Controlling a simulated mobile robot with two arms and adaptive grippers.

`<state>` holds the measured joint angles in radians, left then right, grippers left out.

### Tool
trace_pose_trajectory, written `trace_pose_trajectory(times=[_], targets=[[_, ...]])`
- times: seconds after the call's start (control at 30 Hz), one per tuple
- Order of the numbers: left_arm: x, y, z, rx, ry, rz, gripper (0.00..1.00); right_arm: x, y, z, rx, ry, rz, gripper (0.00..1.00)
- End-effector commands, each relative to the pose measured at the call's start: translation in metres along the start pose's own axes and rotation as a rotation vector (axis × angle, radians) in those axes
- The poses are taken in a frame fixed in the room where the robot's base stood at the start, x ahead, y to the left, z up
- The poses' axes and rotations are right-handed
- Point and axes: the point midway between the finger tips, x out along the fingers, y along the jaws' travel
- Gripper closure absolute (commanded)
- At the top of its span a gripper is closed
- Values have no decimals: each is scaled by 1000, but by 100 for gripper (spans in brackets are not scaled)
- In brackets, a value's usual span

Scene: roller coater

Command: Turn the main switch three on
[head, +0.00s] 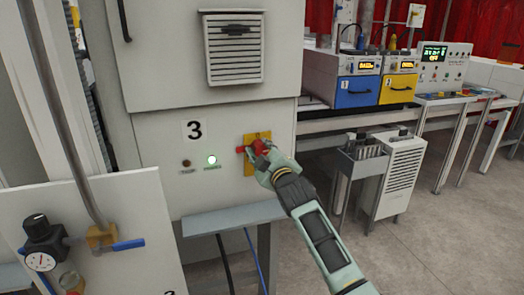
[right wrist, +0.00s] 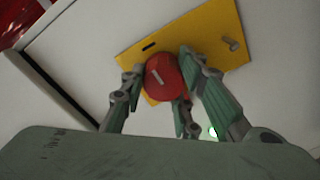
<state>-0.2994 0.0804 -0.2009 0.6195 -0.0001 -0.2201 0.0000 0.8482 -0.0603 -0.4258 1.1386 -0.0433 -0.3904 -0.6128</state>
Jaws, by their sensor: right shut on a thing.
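In the right wrist view, the fingers of my right gripper (right wrist: 164,72) are closed around the red knob (right wrist: 163,78), which carries a short white mark. The yellow plate (right wrist: 200,38) shows behind it. A green lamp (head: 212,160) left of the switch is lit; the lamp beside it (head: 186,163) looks dark. My left gripper is not in view.
A grey ledge (head: 235,217) juts out below the switch, with cables hanging under it. A panel with a gauge (head: 41,262) and blue-handled valve (head: 117,245) stands at the lower left. Benches with blue (head: 358,92) and yellow units are at the back right.

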Motion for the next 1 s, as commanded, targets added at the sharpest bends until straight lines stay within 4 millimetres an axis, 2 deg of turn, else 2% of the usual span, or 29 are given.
trace_pose_trajectory(times=[0.03, 0.63, 0.67, 0.8, 1.0], targets=[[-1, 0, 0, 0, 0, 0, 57, 0, 10, -5, 11, 11, 16, 98], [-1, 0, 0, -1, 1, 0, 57, 0, 10, -4, 49, 11, 17, 98], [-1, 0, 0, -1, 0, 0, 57, 0, 10, -4, 49, 11, 17, 70], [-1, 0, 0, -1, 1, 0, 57, 0, 10, -4, 48, 10, 15, 57], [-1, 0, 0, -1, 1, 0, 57, 0, 6, -3, 48, 7, 10, 57]])
